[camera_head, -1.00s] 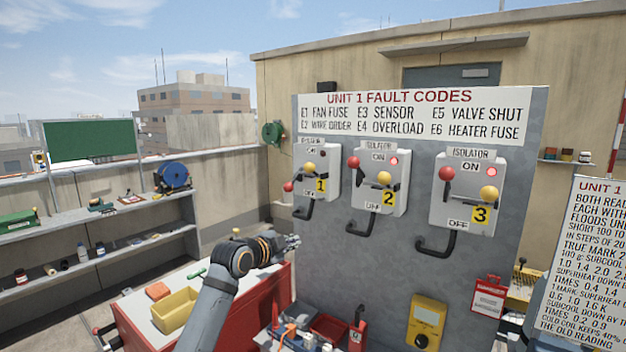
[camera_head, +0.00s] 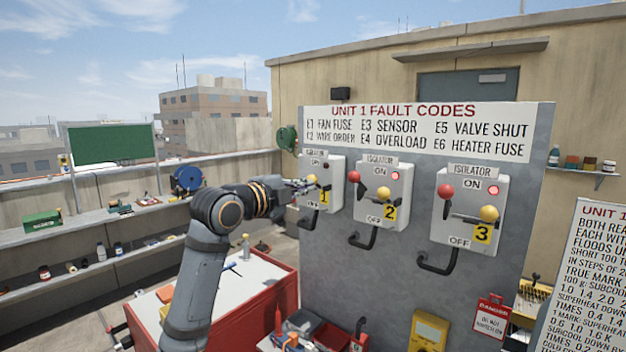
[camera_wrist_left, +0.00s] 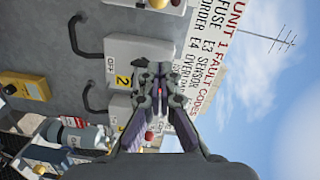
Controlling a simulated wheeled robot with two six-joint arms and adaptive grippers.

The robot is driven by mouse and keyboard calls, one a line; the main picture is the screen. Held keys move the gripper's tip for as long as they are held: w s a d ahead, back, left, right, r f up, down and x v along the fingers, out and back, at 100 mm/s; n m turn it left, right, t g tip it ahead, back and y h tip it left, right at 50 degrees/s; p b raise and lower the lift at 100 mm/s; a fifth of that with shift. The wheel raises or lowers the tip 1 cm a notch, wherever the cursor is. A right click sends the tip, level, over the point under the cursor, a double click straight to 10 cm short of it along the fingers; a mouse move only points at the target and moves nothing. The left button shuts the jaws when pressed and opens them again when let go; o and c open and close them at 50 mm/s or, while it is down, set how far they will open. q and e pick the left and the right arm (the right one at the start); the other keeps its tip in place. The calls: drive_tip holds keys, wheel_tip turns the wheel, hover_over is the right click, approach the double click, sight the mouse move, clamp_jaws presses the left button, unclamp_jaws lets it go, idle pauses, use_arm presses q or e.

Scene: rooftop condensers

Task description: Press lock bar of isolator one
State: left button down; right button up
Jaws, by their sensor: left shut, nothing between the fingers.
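Isolator one (camera_head: 334,172) is the grey box with the yellow number 1 at the left of the panel. Its yellow ball (camera_head: 311,179) shows beside my gripper; its red ball and lock bar are hidden or too small to tell in the head view. My left gripper (camera_head: 303,185) is shut and empty at the left front of this box; I cannot tell if it touches. In the left wrist view, the shut gripper (camera_wrist_left: 157,92) covers much of isolator one (camera_wrist_left: 120,108). My right gripper is not in view.
Isolator two (camera_head: 396,179) and isolator three (camera_head: 490,225) stand to the right, with handles jutting out below. The fault code sign (camera_head: 420,130) is above. A red cabinet (camera_head: 262,308) with a pale top stands below my arm. Shelves (camera_head: 100,210) line the left wall.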

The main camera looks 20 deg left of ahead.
sight(316, 180)
use_arm(q)
drive_tip(key=w+p, duration=0.1)
drive_tip(key=w, duration=0.2)
drive_tip(key=w+p, duration=0.2)
drive_tip(key=w, duration=0.1)
drive_tip(key=w+p, duration=0.2)
drive_tip(key=w, duration=0.1)
drive_tip(key=shift+w+f, duration=0.2)
drive_tip(key=shift+f, duration=0.2)
drive_tip(key=shift+w+a+f+p, duration=0.15)
drive_tip(key=shift+a+f+p, duration=0.15)
drive_tip(key=shift+a, duration=0.15)
drive_tip(key=shift+w, duration=0.1)
drive_tip(key=a, duration=0.2)
drive_tip(key=w+a+b, duration=0.1)
drive_tip(key=shift+a+r, duration=0.15)
drive_tip(key=shift+a, duration=0.2)
